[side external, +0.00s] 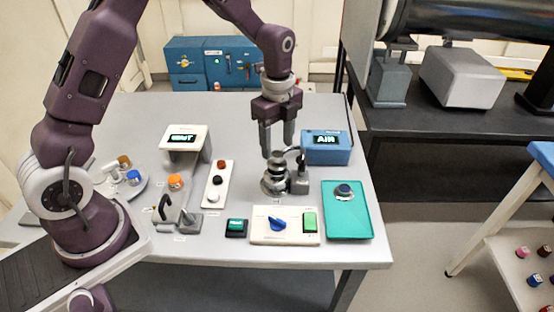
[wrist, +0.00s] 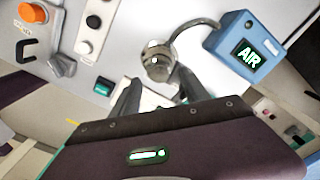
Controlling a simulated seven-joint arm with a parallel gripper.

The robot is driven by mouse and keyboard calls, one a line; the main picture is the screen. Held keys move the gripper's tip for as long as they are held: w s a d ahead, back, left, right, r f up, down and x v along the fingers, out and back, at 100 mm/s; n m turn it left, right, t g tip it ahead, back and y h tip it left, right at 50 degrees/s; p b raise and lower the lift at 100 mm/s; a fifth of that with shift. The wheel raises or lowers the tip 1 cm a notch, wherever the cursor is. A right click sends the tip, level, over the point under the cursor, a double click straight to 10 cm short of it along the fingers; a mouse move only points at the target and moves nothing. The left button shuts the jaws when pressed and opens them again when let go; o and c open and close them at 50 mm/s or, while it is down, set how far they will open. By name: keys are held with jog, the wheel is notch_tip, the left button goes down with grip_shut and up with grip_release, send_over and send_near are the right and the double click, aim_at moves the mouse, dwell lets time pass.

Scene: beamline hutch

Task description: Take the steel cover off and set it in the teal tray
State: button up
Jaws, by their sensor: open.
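The steel cover appears as the rounded steel top (side external: 276,164) of a small round metal stand on the table; it also shows in the wrist view (wrist: 158,60). I cannot make out where the cover ends and the stand begins. My gripper (side external: 277,153) points down, open and empty, with its fingertips just above the steel top. In the wrist view the fingers (wrist: 160,97) are apart, with the steel piece beyond their tips. The teal tray (side external: 347,222) lies to the right near the table edge, with a dark blue round piece in it. The tray is not visible in the wrist view.
A blue AIR box (side external: 326,150) stands close behind right, its dark hose curving to the stand. A white panel (side external: 285,225) with a blue knob and green button lies in front. A white strip (side external: 217,185) with round pieces is left. The tray's front half is bare.

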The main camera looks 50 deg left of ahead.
aim_at(277, 154)
notch_tip(277, 154, down, 3)
jog(key=shift+f, duration=0.1)
grip_shut()
notch_tip(277, 154, up, 10)
jog(key=w+d+f, duration=0.1)
jog(key=d+f, duration=0.1)
jog(key=d, duration=0.8)
jog(key=w+d+f, duration=0.2)
jog(key=d+f, duration=0.1)
jog(key=d, duration=0.7)
jog(key=f, duration=0.3)
jog(key=d+f, duration=0.1)
jog(key=f, duration=0.6)
jog(key=shift+s+d, duration=0.2)
jog(key=shift+s, duration=0.05)
